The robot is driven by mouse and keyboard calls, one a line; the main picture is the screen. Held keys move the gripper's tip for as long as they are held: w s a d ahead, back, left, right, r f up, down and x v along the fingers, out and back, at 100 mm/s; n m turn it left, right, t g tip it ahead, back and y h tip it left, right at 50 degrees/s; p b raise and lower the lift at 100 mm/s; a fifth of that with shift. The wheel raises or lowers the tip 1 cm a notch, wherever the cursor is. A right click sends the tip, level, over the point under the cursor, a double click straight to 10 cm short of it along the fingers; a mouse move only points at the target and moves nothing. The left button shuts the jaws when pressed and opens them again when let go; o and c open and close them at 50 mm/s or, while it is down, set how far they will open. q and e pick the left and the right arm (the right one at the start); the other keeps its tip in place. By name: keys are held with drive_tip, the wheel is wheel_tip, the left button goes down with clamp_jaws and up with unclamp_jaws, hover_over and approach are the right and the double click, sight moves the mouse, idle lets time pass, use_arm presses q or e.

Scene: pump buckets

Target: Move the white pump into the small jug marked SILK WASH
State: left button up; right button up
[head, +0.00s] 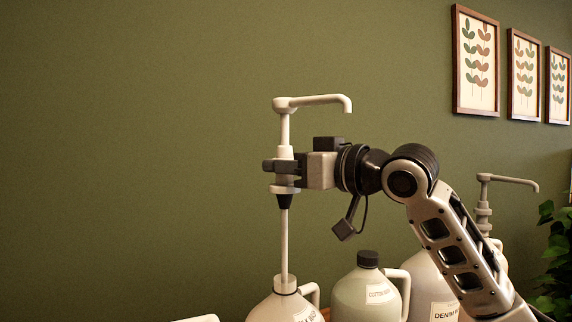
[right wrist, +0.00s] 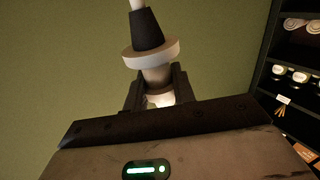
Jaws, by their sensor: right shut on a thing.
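The white pump (head: 285,152) is upright in the head view, its spout pointing right. My right gripper (head: 281,166) is shut on the pump's body just above its collar. The pump's long tube hangs straight down to the neck of a pale jug (head: 268,309), and its lower end meets or enters the opening; I cannot tell how deep. That jug's label is partly cut off and hard to read. In the right wrist view the pump's pale collar and dark cone (right wrist: 147,30) show beyond the fingers (right wrist: 156,88). My left gripper is out of view.
A green-grey jug (head: 366,292) with a black cap stands right of the pale jug. A jug marked DENIM (head: 425,275) stands behind my right arm. A grey pump (head: 484,205) rises further right, near a plant (head: 553,255). A white edge shows at bottom left.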

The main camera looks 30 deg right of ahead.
sight(291, 199)
drive_tip(key=shift+f+b, duration=1.75)
drive_tip(key=shift+f, duration=0.9)
use_arm(q)
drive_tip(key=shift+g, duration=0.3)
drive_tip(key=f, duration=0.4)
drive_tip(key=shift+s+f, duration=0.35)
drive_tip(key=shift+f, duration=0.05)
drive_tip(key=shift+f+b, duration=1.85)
drive_tip(key=shift+b, duration=0.05)
use_arm(e)
wheel_tip(291, 199, down, 6)
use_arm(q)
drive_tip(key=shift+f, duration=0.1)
use_arm(e)
drive_tip(key=shift+f, duration=0.1)
use_arm(q)
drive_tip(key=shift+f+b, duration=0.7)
drive_tip(key=shift+b, duration=0.1)
use_arm(e)
wheel_tip(291, 199, down, 2)
drive_tip(key=shift+f, duration=0.1)
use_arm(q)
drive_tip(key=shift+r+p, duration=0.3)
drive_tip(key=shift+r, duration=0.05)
